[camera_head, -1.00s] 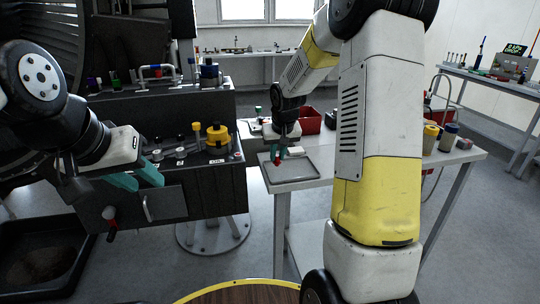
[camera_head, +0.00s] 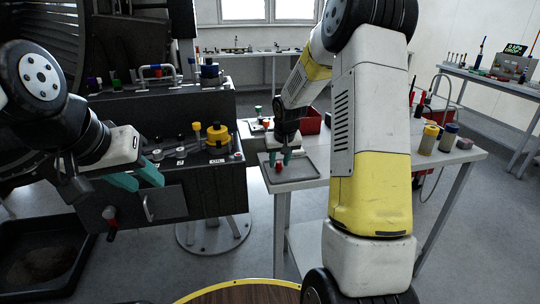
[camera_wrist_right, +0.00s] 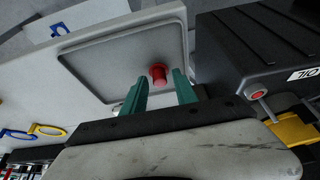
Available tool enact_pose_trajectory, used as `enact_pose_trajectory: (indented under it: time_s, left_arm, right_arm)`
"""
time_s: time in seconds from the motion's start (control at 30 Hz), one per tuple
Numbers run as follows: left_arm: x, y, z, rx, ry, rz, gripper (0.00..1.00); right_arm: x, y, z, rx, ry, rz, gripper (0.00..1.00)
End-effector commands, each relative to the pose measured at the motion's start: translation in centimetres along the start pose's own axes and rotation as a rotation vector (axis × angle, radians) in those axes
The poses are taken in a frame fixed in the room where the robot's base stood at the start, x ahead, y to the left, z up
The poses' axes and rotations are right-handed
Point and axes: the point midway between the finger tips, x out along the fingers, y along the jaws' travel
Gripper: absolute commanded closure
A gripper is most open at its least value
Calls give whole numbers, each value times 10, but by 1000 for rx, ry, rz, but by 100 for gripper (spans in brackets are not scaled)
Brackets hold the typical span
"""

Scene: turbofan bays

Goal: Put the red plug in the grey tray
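The red plug (camera_head: 278,167) rests on the floor of the grey tray (camera_head: 305,179) on the light bench, near the tray's left side. It also shows on the tray in the right wrist view (camera_wrist_right: 159,76), just past the fingertips. My right gripper (camera_head: 280,158) is open directly above the plug, its teal fingers spread on either side and apart from it. My left gripper (camera_head: 144,182) hangs open and empty at the left, in front of the dark cabinet.
The dark cabinet (camera_head: 195,200) with a yellow pot (camera_head: 217,134) and small fittings stands left of the bench. A red bin (camera_head: 311,121) sits behind the tray. Yellow and blue canisters (camera_head: 428,140) stand at the bench's right.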

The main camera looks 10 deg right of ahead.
Motion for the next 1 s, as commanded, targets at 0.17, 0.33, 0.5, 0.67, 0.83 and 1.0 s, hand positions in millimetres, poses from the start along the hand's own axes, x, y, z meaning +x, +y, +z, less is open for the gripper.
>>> enact_pose_trajectory:
  time_s: [0.17, 0.33, 0.5, 0.67, 0.83, 1.0]
  left_arm:
    - [0, 0, 0, 0, 0, 0, 64]
    - [0, 0, 0, 0, 0, 0, 64]
    - [0, 0, 0, 0, 0, 0, 64]
    - [0, 0, 0, 0, 0, 0, 64]
    - [0, 0, 0, 0, 0, 0, 64]
    - [0, 0, 0, 0, 0, 0, 64]
  right_arm:
    - [0, 0, 0, 0, 1, 0, 61]
    - [-2, 0, -1, 1, 1, 0, 61]
    - [-20, 1, -2, 1, 4, 1, 61]
    - [-55, 0, -3, 1, 6, 1, 61]
    - [-91, 1, -2, 1, 5, 1, 61]
    - [-114, 0, -2, 1, 3, 0, 61]
